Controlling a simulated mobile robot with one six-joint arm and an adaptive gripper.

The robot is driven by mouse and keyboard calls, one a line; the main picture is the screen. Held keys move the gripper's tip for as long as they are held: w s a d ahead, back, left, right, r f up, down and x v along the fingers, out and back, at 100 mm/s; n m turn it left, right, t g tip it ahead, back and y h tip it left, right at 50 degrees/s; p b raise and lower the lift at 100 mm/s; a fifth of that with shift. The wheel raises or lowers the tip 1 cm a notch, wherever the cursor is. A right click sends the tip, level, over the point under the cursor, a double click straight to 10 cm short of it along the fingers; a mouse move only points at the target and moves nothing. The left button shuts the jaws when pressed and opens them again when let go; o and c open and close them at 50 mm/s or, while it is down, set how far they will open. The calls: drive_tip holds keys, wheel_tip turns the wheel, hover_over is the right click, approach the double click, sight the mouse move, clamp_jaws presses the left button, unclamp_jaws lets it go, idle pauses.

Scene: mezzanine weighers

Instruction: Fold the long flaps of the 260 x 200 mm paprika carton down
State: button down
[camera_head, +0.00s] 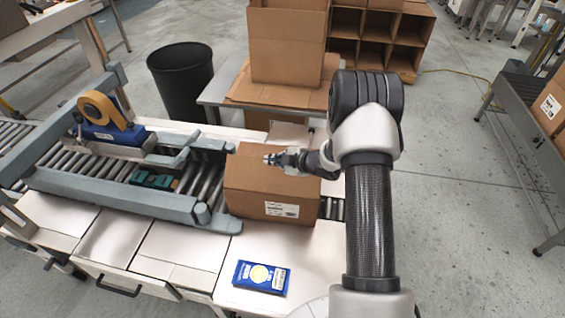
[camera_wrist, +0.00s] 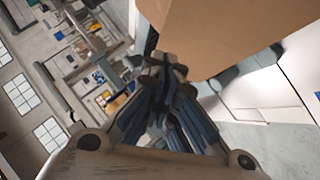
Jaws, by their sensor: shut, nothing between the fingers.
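The brown paprika carton (camera_head: 245,200) stands on the roller conveyor, with a white label on its near side. Its top looks mostly covered by cardboard panels; I cannot tell how flat each flap lies, and my arm hides the right part. My gripper (camera_head: 270,159) is shut and empty over the carton's top, at or just above the cardboard; contact is unclear. In the wrist view the shut fingers (camera_wrist: 168,70) are beside a large brown cardboard panel (camera_wrist: 225,35) that fills the upper right.
A tape machine with a tan tape roll (camera_head: 97,106) and grey side rails stands left of the carton. A black bin (camera_head: 180,80) and a large open carton (camera_head: 287,45) stand behind.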

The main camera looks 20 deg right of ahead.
sight(276, 170)
drive_tip(key=shift+w+d+f, duration=0.35)
drive_tip(key=shift+w+f, duration=0.05)
drive_tip(key=shift+f, duration=0.15)
drive_tip(key=shift+w+d+f, duration=0.3)
drive_tip(key=shift+w+f, duration=0.05)
drive_tip(key=shift+f, duration=0.2)
drive_tip(key=shift+d+f+b, duration=0.1)
drive_tip(key=shift+b, duration=0.2)
drive_tip(key=shift+w+d+f+b, duration=0.45)
drive_tip(key=shift+w+f+b, duration=0.2)
drive_tip(key=shift+w, duration=0.1)
drive_tip(key=w+d+f+b, duration=0.2)
drive_tip(key=w+f+b, duration=0.1)
drive_tip(key=f+b, duration=0.1)
drive_tip(key=shift+w+f, duration=0.15)
drive_tip(key=shift+f, duration=0.65)
drive_tip(key=shift+d, duration=0.1)
